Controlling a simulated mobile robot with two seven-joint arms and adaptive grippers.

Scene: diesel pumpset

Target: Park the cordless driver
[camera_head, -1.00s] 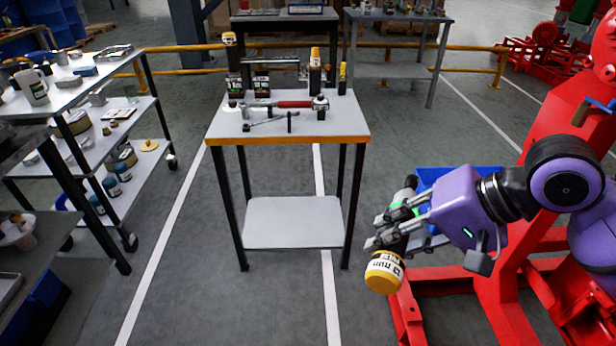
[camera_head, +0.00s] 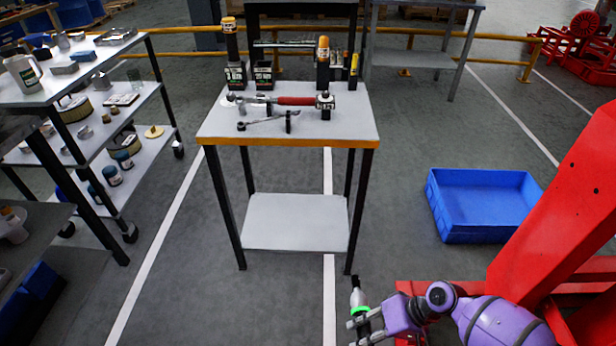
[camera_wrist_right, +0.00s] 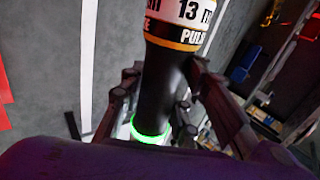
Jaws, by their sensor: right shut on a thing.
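My right gripper (camera_head: 362,328) is low in the head view, in front of and to the right of the small worktable's front leg. It is shut on the cordless driver (camera_head: 357,298), whose grey nose and green ring show above the fingers. The rest of the driver is hidden or below the picture. In the right wrist view the driver (camera_wrist_right: 163,85) has a black body, a glowing green ring, and a white and yellow end lettered "13" and "PULSE"; fingers (camera_wrist_right: 160,100) flank the body. My left gripper is not in view.
The worktable (camera_head: 340,130) bears black labelled holders (camera_head: 236,76), a red-handled wrench (camera_head: 295,101), a ratchet-like tool (camera_head: 265,122) and upright yellow-topped tools (camera_head: 323,65). A blue bin (camera_head: 485,205) lies on the floor at right, near a red frame (camera_head: 575,195). Shelves (camera_head: 120,105) stand left.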

